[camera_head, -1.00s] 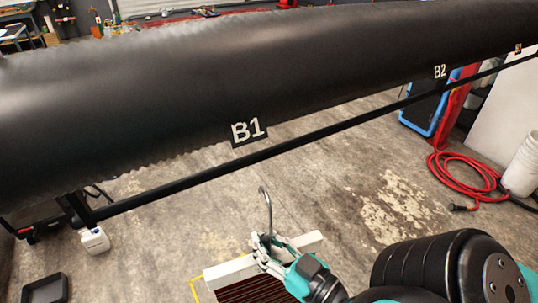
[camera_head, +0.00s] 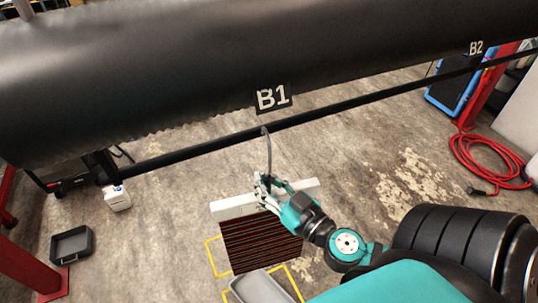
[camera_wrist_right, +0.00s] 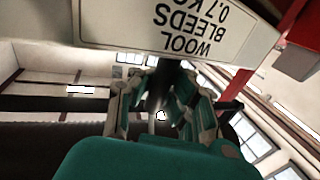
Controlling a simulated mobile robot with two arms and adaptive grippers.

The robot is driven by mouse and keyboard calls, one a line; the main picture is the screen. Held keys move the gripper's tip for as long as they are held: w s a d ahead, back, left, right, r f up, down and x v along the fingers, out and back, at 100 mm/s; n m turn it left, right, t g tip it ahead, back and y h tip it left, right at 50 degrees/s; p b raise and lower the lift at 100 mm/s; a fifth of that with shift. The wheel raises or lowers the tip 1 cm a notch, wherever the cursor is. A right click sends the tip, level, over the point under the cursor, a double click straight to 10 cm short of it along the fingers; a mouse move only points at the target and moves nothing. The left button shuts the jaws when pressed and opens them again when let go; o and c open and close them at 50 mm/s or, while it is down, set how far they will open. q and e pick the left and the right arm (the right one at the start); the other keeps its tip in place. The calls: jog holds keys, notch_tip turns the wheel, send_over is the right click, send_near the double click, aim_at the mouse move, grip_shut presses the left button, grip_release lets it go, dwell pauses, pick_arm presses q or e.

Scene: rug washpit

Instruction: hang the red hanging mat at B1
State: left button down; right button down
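The hanging mat (camera_head: 262,246) has dark red-brown stripes and hangs below a white bar (camera_head: 233,206) with a curved grey hook (camera_head: 268,152) on top. My right gripper (camera_head: 266,188) is at the middle of the bar, closed around the base of the hook. The hook's tip overlaps the black rail (camera_head: 205,152) just under the B1 plate (camera_head: 273,97); I cannot tell whether it touches. The right wrist view shows the white bar (camera_wrist_right: 110,20) with upside-down "WOOL BLEEDS" print, close to the fingers (camera_wrist_right: 160,95). My left gripper is not in view.
A large black roll (camera_head: 150,80) runs above the rail, with a B2 plate (camera_head: 476,48) farther right. A white jug (camera_head: 117,198), dark tray (camera_head: 72,245) and red post (camera_head: 28,268) are left. A grey tray (camera_head: 262,287) lies below the mat. A red hose (camera_head: 490,165) lies right.

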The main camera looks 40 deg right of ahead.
aim_at(281, 196)
jog(key=w+d+p, duration=0.1)
jog(key=w+p, duration=0.3)
jog(key=w, duration=0.2)
jog(key=shift+w+d+r+p, duration=0.15)
jog(key=shift+w+d+p, duration=0.15)
jog(key=shift+w+p, duration=0.1)
dwell(0.7)
jog(key=shift+s, duration=0.1)
jog(key=shift+f+b, duration=1.35)
jog(key=shift+f, duration=0.75)
jog(key=c, duration=1.3)
grip_release()
jog(key=shift+c, duration=0.2)
jog(key=s, duration=0.8)
jog(key=s+d, duration=0.1)
jog(key=s, duration=0.3)
jog(key=shift+f, duration=0.1)
